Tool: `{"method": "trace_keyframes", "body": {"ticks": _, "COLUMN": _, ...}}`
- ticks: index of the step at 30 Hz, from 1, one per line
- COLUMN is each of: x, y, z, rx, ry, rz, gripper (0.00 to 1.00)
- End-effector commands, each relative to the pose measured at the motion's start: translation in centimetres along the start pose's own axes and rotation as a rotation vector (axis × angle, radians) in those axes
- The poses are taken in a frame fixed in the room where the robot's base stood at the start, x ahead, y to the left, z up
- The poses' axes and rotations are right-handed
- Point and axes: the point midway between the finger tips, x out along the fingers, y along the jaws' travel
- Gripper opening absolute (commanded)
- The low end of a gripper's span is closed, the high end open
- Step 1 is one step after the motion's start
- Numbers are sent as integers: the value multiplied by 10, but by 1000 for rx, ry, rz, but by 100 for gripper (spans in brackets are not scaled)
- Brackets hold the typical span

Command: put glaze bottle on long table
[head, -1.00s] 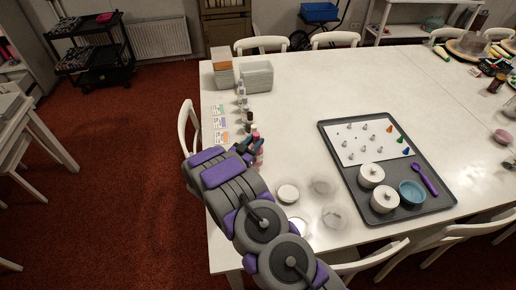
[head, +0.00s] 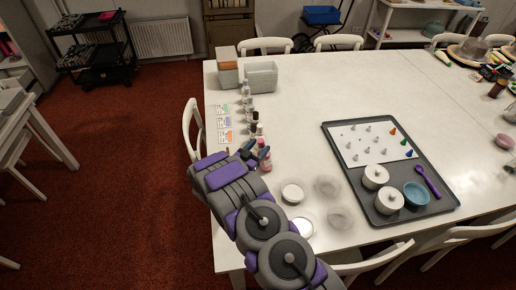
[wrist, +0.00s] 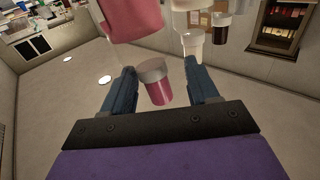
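A row of small bottles stands on the long table (head: 330,85) near its left edge. The closest is a pink bottle (head: 266,164), partly hidden by my gripper (head: 254,152). In the wrist view, a pink bottle with a grey cap (wrist: 157,88) shows between the two blue fingers of my gripper (wrist: 160,85), with a gap on both sides. My gripper is open and holds nothing. I cannot tell which bottle is the glaze bottle.
Label cards (head: 224,123) lie left of the bottles, and bins (head: 261,76) stand behind them. A white dish (head: 292,193) is right of my gripper. A dark tray (head: 334,137) holds pots, a blue bowl and nozzles. The table's middle is clear. A chair (head: 192,120) stands at the left edge.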

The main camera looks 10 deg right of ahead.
Motion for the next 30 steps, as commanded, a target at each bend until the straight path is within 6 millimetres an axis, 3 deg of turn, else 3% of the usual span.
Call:
{"method": "trace_keyframes", "body": {"ticks": 5, "x": 5, "y": 5, "z": -1, "rx": 4, "ry": -6, "rz": 3, "gripper": 59}}
{"method": "trace_keyframes", "body": {"ticks": 7, "x": -2, "y": 3, "z": -2, "rx": 3, "ry": -4, "rz": 1, "gripper": 59}}
{"method": "trace_keyframes", "body": {"ticks": 21, "x": -92, "y": -1, "z": -1, "rx": -6, "ry": 0, "rz": -1, "gripper": 59}}
{"method": "trace_keyframes", "body": {"ticks": 30, "x": -114, "y": 4, "z": -2, "rx": 2, "ry": -4, "rz": 3, "gripper": 59}}
